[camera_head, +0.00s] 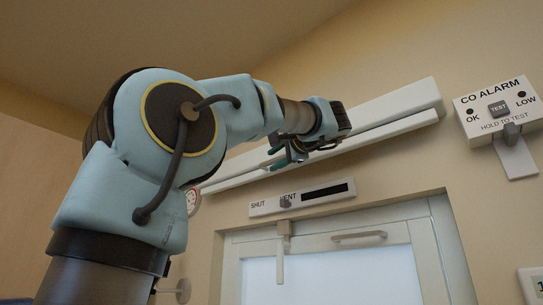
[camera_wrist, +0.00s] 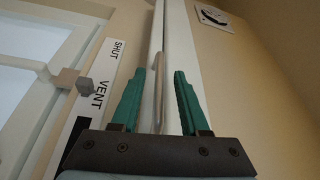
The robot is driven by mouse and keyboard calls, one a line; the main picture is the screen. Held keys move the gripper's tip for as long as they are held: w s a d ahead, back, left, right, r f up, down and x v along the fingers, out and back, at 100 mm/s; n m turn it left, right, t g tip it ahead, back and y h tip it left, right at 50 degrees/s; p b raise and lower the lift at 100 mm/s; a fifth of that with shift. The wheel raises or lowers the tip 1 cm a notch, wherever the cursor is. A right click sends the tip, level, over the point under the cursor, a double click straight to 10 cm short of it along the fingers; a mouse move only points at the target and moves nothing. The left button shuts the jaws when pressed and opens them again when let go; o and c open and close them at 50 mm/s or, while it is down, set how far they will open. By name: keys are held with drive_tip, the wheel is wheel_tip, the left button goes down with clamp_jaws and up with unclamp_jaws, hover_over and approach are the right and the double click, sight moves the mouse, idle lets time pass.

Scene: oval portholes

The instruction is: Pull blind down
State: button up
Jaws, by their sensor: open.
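The blind is rolled up in a long white housing (camera_head: 405,103) above the window, with a white bottom bar (camera_head: 395,130) just beneath it. In the wrist view, the white blind (camera_wrist: 178,50) runs upward through the picture. A thin pale handle (camera_wrist: 160,85) stands out along it, between my green fingers. My gripper (camera_head: 280,157) is open at the bar, and it also shows in the wrist view (camera_wrist: 159,72). Gaps show between the handle and both fingers. The arm's end hides part of the housing and bar in the head view.
A SHUT/VENT slider panel (camera_head: 318,194) sits just below the blind, close to my gripper. Under it is a white-framed window (camera_head: 330,275) with a projecting latch (camera_head: 284,240) and a handle (camera_head: 360,236). A CO alarm (camera_head: 500,108) is at right.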

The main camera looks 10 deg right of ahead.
drive_tip(key=shift+p+x, duration=0.3)
drive_tip(key=shift+x, duration=0.85)
clamp_jaws()
idle(0.6)
